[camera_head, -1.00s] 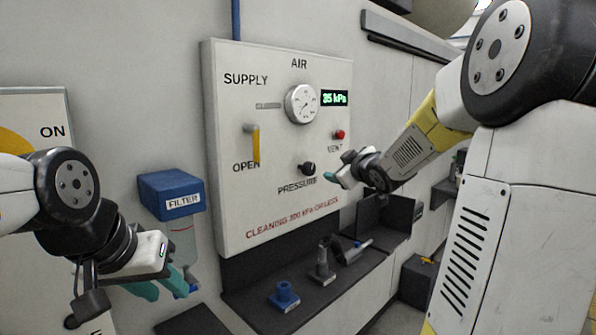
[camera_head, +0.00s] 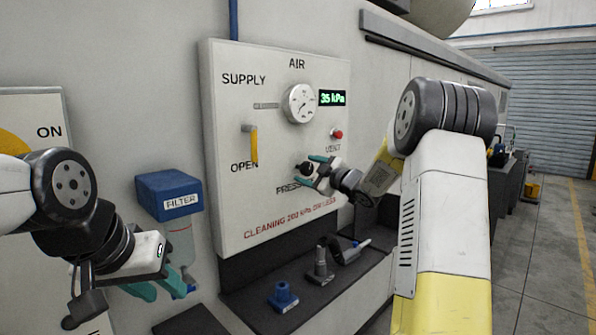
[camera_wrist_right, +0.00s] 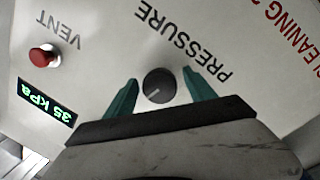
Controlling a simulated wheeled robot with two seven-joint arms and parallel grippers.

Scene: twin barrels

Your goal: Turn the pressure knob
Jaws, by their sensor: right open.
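The black pressure knob (camera_head: 304,168) is on the white air panel (camera_head: 232,110), above the partly covered PRESSURE label. In the right wrist view the knob (camera_wrist_right: 159,86) shows a pale pointer line and lies between the two teal fingers. My right gripper (camera_head: 313,170) is open at the knob, one finger on each side; in the right wrist view (camera_wrist_right: 158,90) gaps show between fingers and knob. The display (camera_head: 333,98) reads 35 kPa. My left gripper (camera_head: 165,287) hangs at the lower left by the filter; its teal fingers look apart.
A round gauge (camera_head: 299,104), a yellow supply handle (camera_head: 254,144) and a red vent button (camera_head: 337,134) are on the panel. The blue filter (camera_head: 170,193) is left of it. A dark shelf (camera_head: 262,318) below holds a blue fitting (camera_head: 283,297) and other parts.

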